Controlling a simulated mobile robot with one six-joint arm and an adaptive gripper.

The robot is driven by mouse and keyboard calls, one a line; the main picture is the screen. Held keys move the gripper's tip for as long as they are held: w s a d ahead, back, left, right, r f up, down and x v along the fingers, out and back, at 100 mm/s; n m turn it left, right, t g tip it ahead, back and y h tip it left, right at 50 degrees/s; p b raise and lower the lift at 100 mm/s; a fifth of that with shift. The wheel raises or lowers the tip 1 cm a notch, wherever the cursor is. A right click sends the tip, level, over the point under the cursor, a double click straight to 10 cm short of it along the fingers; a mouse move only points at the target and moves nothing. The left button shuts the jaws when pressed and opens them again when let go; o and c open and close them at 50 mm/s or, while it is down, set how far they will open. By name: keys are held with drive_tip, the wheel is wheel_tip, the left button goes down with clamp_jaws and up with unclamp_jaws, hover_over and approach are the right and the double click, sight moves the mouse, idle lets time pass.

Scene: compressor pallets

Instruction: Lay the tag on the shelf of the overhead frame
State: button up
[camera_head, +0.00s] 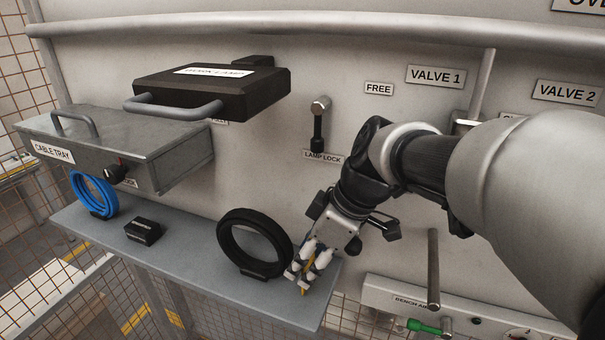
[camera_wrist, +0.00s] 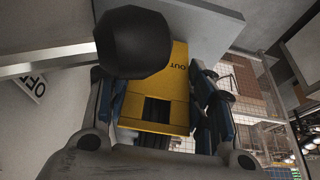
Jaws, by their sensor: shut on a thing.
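My gripper (camera_head: 301,280) is shut on a yellow tag. In the wrist view the tag (camera_wrist: 172,75) sits between the two fingers, with part of its dark lettering showing and a dark rectangular opening near the palm. A dark rounded shape (camera_wrist: 133,42) covers part of it. In the head view only a sliver of the tag (camera_head: 306,287) shows at the fingertips. A blue-grey shelf (camera_head: 190,262) runs along the panel, and my gripper is at its right end, beside the black coil. I cannot tell whether the tag touches the shelf.
The shelf carries a black coil (camera_head: 229,256), a small black box (camera_head: 143,231) and a blue coil (camera_head: 83,198). Above are a grey cable tray (camera_head: 105,145) and a black handled case (camera_head: 250,90). A lamp lock lever (camera_head: 319,128) and a hanging rod (camera_head: 433,270) flank my arm.

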drive_tip(key=shift+f, duration=0.15)
drive_tip(key=o, duration=0.9)
drive_tip(key=shift+c, duration=0.2)
drive_tip(key=v, duration=1.2)
drive_tip(key=shift+r, duration=0.2)
